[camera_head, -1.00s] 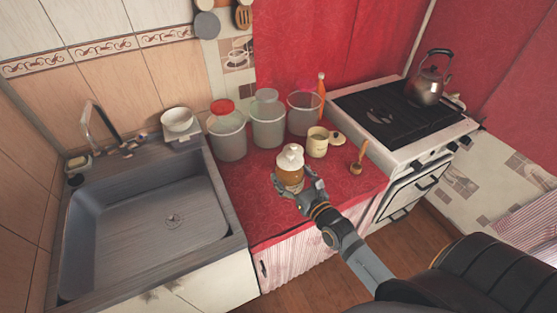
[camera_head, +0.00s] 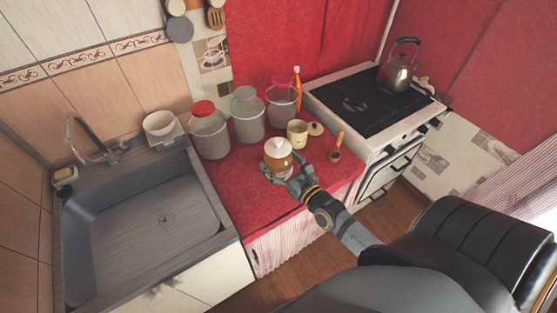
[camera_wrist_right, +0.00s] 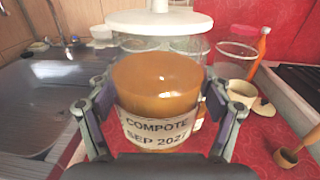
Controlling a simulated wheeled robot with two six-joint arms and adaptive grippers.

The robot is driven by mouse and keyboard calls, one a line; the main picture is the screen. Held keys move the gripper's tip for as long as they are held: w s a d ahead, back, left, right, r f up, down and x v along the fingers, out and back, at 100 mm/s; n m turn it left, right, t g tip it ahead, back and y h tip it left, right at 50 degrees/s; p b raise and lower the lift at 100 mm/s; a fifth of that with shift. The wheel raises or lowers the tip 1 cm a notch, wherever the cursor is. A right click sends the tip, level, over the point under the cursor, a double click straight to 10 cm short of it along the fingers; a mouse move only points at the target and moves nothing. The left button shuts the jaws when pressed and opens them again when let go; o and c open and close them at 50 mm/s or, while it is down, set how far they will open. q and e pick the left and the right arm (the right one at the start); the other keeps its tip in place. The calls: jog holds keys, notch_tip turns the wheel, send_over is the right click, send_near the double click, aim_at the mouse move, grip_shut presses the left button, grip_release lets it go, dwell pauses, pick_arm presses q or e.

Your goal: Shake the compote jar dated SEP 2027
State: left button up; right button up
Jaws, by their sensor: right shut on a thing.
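The compote jar (camera_head: 278,156) has a white knobbed lid and amber contents. In the right wrist view the jar (camera_wrist_right: 158,85) fills the middle, and its label (camera_wrist_right: 158,130) reads COMPOTE SEP 2027. My right gripper (camera_head: 287,176) is shut on the jar from the near side, with a finger on each side of it. The jar looks slightly tilted in the head view. I cannot tell how far its base is from the red cloth. My left gripper is not in view.
Large clear jars, one red-lidded (camera_head: 209,131), stand behind on the red counter (camera_head: 230,186). A cream mug (camera_head: 297,132), its loose lid (camera_head: 316,129) and a wooden scoop (camera_head: 336,152) are to the right. The sink (camera_head: 145,215) is left; the stove (camera_head: 365,98) with a kettle (camera_head: 398,72) is right.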

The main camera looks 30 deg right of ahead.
aim_at(278, 140)
jog(key=shift+r, duration=0.2)
notch_tip(278, 140, up, 11)
jog(key=p, duration=1)
jog(key=shift+r, duration=0.15)
jog(key=shift+f, duration=0.2)
notch_tip(278, 140, down, 11)
jog(key=b, duration=1.1)
jog(key=shift+f+b, duration=0.1)
jog(key=shift+b, duration=0.2)
